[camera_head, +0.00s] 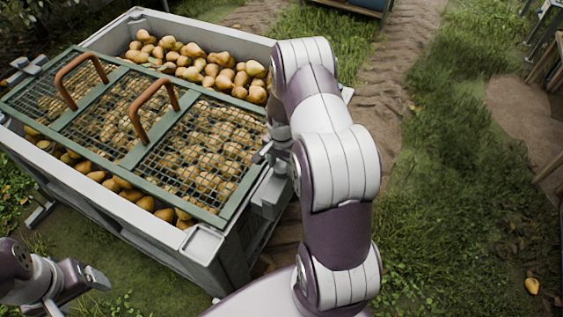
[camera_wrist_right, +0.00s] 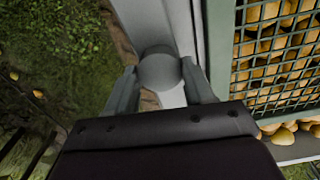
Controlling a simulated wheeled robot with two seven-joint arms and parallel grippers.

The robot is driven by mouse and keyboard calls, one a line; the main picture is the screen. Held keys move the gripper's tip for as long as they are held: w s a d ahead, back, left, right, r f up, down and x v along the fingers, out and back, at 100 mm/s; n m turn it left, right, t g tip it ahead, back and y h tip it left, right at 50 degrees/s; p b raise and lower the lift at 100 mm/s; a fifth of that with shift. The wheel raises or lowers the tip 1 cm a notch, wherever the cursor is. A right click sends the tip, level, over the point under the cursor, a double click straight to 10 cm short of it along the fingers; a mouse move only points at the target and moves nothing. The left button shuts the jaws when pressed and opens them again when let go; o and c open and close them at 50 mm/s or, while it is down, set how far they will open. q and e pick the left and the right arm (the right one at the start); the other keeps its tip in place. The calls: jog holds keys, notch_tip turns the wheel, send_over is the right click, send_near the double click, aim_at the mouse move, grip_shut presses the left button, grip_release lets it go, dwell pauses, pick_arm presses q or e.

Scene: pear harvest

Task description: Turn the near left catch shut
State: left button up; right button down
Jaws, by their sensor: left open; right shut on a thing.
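A grey bin (camera_head: 110,212) full of pears stands at left in the head view, with a green mesh lid (camera_head: 130,158) over its nearer part. My right gripper (camera_head: 264,152) is at the bin's right rim, partly hidden by my arm. In the right wrist view, my right gripper (camera_wrist_right: 160,88) is shut on a round grey knob (camera_wrist_right: 158,69) beside the bin's rim. I cannot tell which catch the knob belongs to. A grey bracket (camera_head: 271,190) is on the bin's right side near that gripper. My left gripper (camera_head: 92,280) is open and empty, low at left, apart from the bin.
Two brown handles (camera_head: 78,70) (camera_head: 142,108) stand up from the lid. Loose pears (camera_head: 205,68) fill the uncovered far part of the bin. A grey fitting (camera_head: 22,66) sits at the bin's left rim. Grass and a dirt track lie open at right, with a pear (camera_head: 531,286) on the ground.

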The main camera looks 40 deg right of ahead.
jog(key=n+p, duration=0.2)
jog(key=n, duration=0.2)
jog(key=shift+r, duration=0.15)
jog(key=n+p, duration=0.1)
jog(key=n, duration=0.3)
jog(key=shift+n, duration=0.3)
jog(key=n+p, duration=0.1)
jog(key=n, duration=0.3)
jog(key=shift+n, duration=0.3)
jog(key=shift+n+p, duration=0.5)
jog(key=shift+n, duration=1.6)
jog(key=shift+c, duration=2.1)
grip_release()
